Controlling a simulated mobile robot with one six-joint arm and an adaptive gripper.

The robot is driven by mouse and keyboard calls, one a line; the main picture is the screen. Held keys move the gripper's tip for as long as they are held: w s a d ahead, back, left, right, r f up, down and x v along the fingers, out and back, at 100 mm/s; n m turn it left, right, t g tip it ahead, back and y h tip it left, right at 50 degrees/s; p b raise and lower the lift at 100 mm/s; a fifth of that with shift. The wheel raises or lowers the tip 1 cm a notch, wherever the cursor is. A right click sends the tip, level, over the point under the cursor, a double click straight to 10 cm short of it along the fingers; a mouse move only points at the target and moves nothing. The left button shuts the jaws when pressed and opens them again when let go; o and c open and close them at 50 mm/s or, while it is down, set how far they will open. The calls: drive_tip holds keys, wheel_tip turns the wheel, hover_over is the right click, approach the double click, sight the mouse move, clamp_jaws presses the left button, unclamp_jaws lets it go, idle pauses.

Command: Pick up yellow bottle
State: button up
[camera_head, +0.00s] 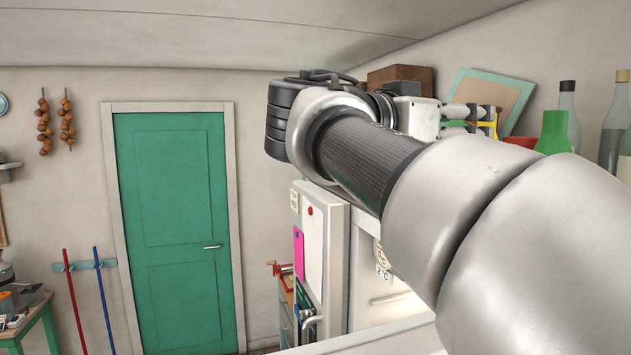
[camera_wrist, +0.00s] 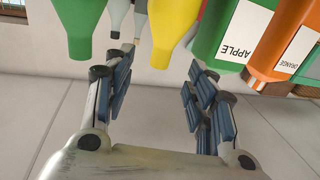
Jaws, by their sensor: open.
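The yellow bottle (camera_wrist: 172,22) shows at the top middle of the wrist view, inverted there, its neck pointing down. It lies in line with the gap between the fingers of my gripper (camera_wrist: 157,68), near the fingertips. My gripper is open, and nothing is between its pads. In the head view my gripper (camera_head: 474,121) reaches over the shelf at the right. A small bit of yellow shows by the fingers there; most of whatever it is stays hidden. I cannot tell whether a finger touches the bottle.
In the wrist view a green bottle (camera_wrist: 80,25) stands left of the yellow one, a green APPLE carton (camera_wrist: 222,40) and an orange carton (camera_wrist: 272,45) right. Head view: glass bottles (camera_head: 612,125), a green-framed board (camera_head: 490,92), a wooden box (camera_head: 400,76), a fridge (camera_head: 325,250), a green door (camera_head: 175,225).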

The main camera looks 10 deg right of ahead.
sight(483, 123)
drive_tip(key=x, duration=0.3)
drive_tip(key=shift+w+a, duration=0.1)
drive_tip(key=shift+d+p, duration=0.4)
drive_tip(key=shift+d, duration=0.1)
drive_tip(key=p+x, duration=0.2)
drive_tip(key=x, duration=0.2)
drive_tip(key=shift+w+d+r, duration=0.1)
drive_tip(key=shift+w+d, duration=0.05)
drive_tip(key=shift+w, duration=0.05)
drive_tip(key=shift+d, duration=0.3)
drive_tip(key=shift+a, duration=0.1)
drive_tip(key=shift+c, duration=0.2)
clamp_jaws()
